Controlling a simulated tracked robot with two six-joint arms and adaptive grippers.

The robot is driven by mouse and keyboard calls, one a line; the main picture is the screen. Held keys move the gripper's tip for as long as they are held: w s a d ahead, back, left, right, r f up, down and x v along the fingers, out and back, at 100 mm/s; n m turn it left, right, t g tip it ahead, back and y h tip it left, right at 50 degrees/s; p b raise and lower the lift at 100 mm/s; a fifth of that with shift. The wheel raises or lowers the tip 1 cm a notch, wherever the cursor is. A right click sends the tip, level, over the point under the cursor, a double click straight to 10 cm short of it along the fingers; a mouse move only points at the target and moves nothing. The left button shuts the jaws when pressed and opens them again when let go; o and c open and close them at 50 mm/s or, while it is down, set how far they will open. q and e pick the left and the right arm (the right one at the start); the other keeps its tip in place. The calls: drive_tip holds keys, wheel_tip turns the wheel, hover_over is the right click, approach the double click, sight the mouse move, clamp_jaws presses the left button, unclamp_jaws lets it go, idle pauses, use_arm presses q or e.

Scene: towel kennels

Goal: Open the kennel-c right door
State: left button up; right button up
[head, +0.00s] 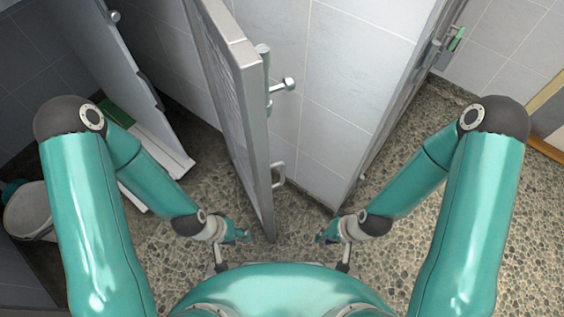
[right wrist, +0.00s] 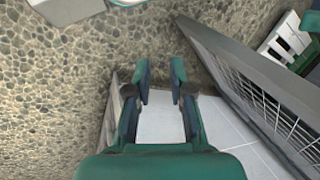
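A grey-framed mesh door (head: 238,110) stands swung out in the middle of the head view, seen nearly edge-on. It carries a latch knob (head: 288,84) and a lower pull handle (head: 278,175). No label shows which kennel it belongs to. My left gripper (head: 240,235) is low, just left of the door's bottom end; its finger opening is unclear. My right gripper (head: 328,236) is low and right of the door, apart from it. In the right wrist view my right gripper (right wrist: 161,78) is open and empty, with the mesh door (right wrist: 255,85) to its right.
A white tiled partition (head: 335,110) stands right of the door, its end post carrying a latch with a green tab (head: 457,38). At left are another panel (head: 108,60), a white slatted board (head: 165,150) and a bucket (head: 30,212). Pebbled floor (head: 385,250) is open at right.

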sight(283, 181)
drive_tip(key=s+d+r+m+g+y+p, duration=0.1)
drive_tip(key=s+r+m+g+y+p, duration=0.3)
drive_tip(key=r+m, duration=0.4)
drive_tip(key=w+d+r+m+t+y+p, duration=0.25)
drive_tip(key=w+r+m+t+y, duration=0.35)
drive_tip(key=w+r+m+y, duration=0.65)
drive_tip(key=a+n+h+b, duration=0.1)
drive_tip(key=a, duration=0.4)
drive_tip(key=a+r+n+b, duration=0.1)
drive_tip(key=a, duration=0.4)
drive_tip(key=w+a+n+h+b, duration=0.1)
drive_tip(key=a, duration=0.4)
drive_tip(key=shift+w+a+r+h, duration=0.1)
drive_tip(key=shift+a+r+h, duration=0.25)
drive_tip(key=shift+a+r, duration=0.05)
drive_tip(key=shift+c, duration=0.4)
clamp_jaws()
drive_tip(key=shift+d, duration=0.1)
